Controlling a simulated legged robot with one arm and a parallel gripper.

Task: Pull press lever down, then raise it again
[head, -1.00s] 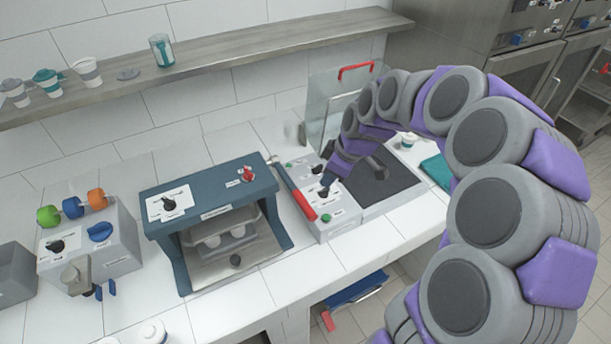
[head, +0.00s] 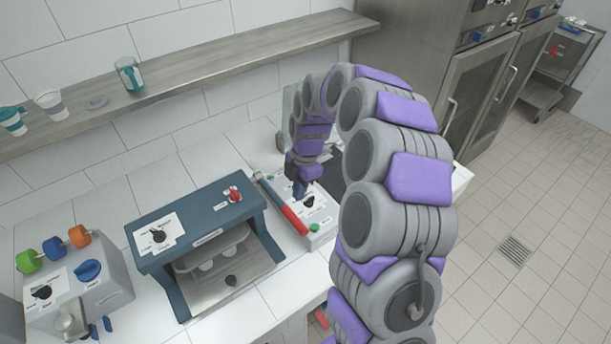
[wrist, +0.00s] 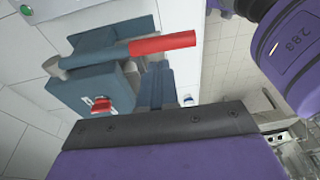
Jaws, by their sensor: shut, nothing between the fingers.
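The press lever is a grey bar with a red handle (head: 294,218), along the left side of a light grey control box (head: 318,213). My gripper (head: 299,193) is shut and empty, pointing down close to the right of the lever. Its dark blue fingers also show in the wrist view (wrist: 158,68). A small gap seems to separate fingers and handle, but contact cannot be told for sure. My arm hides part of the box's far end.
A grey box with coloured knobs (head: 75,290) is further left. A shelf (head: 200,75) with cups runs along the back wall. Open floor (head: 530,220) lies to the right.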

